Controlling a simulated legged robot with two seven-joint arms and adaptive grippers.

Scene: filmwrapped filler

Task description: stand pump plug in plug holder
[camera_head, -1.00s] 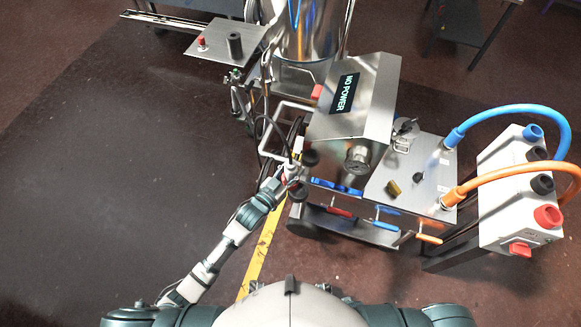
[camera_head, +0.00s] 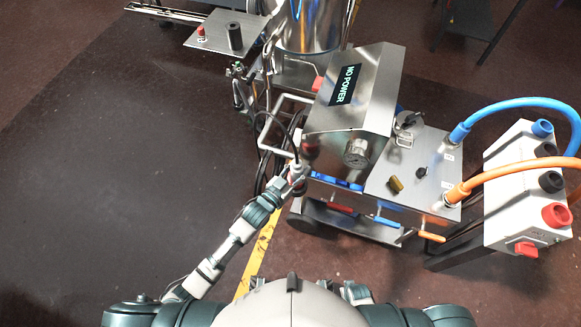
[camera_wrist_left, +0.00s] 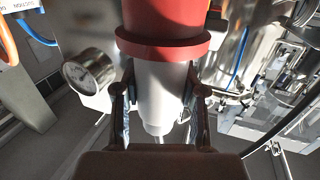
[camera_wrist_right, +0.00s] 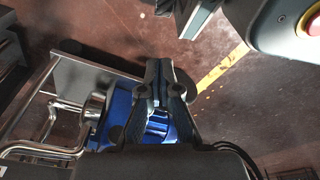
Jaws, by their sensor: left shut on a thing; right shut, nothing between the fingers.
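The pump plug, with a red upper part and collar and a white tapered body, fills the middle of the left wrist view (camera_wrist_left: 165,45). My left gripper (camera_wrist_left: 160,100) is shut on its white body. In the head view my left gripper (camera_head: 300,172) is at the near left edge of the steel machine, and the plug's red part (camera_head: 309,149) shows by its fingers. My right gripper (camera_wrist_right: 165,75) is shut and empty in the right wrist view. I cannot tell for sure which part is the plug holder.
The machine's box (camera_head: 352,100) reads "NO POWER" and has a round gauge (camera_head: 357,153). A white socket box (camera_head: 515,195) with blue and orange hoses stands at right. A plate (camera_head: 205,37) with a black cylinder (camera_head: 235,37) is at upper left. The floor at left is clear.

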